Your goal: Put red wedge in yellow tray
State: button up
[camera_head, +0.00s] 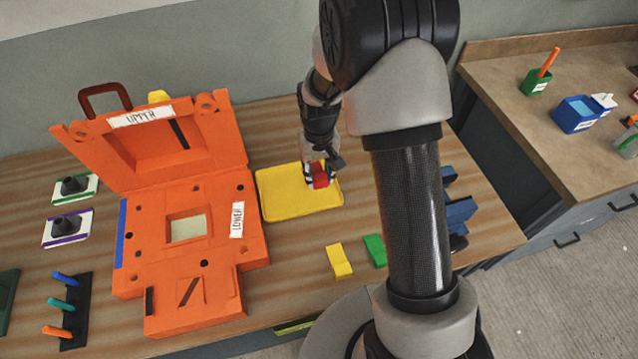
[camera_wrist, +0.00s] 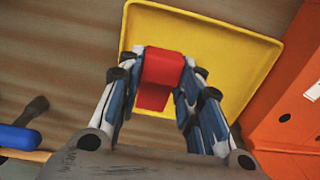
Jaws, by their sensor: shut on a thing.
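The red wedge (camera_head: 320,176) is between the fingers of my gripper (camera_head: 319,172), over the right part of the yellow tray (camera_head: 285,195). In the wrist view the red wedge (camera_wrist: 160,75) sits between the two fingers of my gripper (camera_wrist: 158,85), with the yellow tray (camera_wrist: 225,50) behind it. My gripper is shut on the wedge. I cannot tell whether the wedge touches the tray floor. The rest of the tray is empty.
An open orange mould (camera_head: 255,243) stands just left of the tray. A yellow wedge (camera_head: 339,260) and a green block (camera_head: 375,250) lie in front of the tray. Blue pieces (camera_head: 460,212) are partly hidden behind my arm. A rack with coloured handles (camera_head: 75,315) stands at the far left.

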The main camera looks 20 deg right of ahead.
jog(key=shift+f+b, duration=0.55)
jog(key=shift+f, duration=1.5)
jog(key=shift+f, duration=0.2)
jog(key=o, duration=1.1)
jog(key=shift+c, duration=0.2)
jog(key=shift+r, duration=0.1)
